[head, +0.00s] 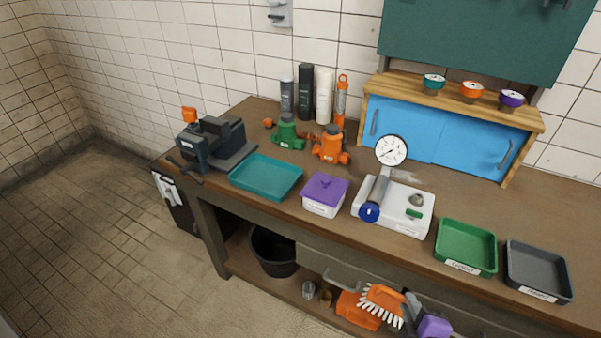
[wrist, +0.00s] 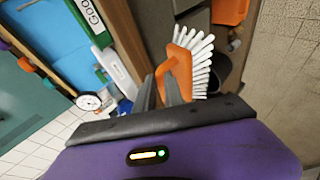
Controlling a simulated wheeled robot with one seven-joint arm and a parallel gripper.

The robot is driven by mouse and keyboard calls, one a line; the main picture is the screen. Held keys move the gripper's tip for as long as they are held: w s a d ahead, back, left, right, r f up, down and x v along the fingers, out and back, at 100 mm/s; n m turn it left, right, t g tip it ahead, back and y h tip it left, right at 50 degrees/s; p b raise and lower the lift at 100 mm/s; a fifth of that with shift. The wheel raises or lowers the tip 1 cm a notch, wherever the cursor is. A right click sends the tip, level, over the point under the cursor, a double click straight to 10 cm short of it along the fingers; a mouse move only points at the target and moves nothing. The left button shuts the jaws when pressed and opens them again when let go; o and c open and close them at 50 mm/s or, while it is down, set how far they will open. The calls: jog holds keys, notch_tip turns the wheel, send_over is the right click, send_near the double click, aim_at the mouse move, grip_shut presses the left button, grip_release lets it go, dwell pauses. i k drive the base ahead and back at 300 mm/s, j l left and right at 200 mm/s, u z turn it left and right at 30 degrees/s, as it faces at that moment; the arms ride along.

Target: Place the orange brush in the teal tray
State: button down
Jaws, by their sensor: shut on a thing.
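The orange brush (wrist: 179,68) with white bristles is held between the fingers of my gripper (wrist: 172,92) in the wrist view. In the head view the brush (head: 384,301) is in front of the bench's front edge, low in the picture, with my purple and grey gripper (head: 409,309) to its right. The gripper is shut on the brush's orange body and the bristles stay free. The teal tray (head: 266,177) lies on the bench top, up and to the left of the gripper, and looks empty.
A purple-lidded box (head: 325,194) and a gauge device (head: 393,205) stand right of the teal tray; a dark vise (head: 213,143) stands to its left. Green (head: 466,248) and grey (head: 538,272) trays are farther right. Below are a black bucket (head: 273,252) and an orange thing (head: 357,311).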

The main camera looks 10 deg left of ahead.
aim_at(267, 178)
jog(key=i+j+u, duration=0.1)
jog(key=j, duration=0.25)
jog(key=i+j, duration=0.15)
jog(key=j, duration=0.25)
jog(key=i+j+u, duration=0.15)
jog(key=j, duration=0.2)
jog(key=i+j+u, duration=0.1)
jog(key=j, duration=0.25)
jog(key=i+j, duration=0.2)
jog(key=j+u, duration=0.05)
jog(key=j, duration=0.05)
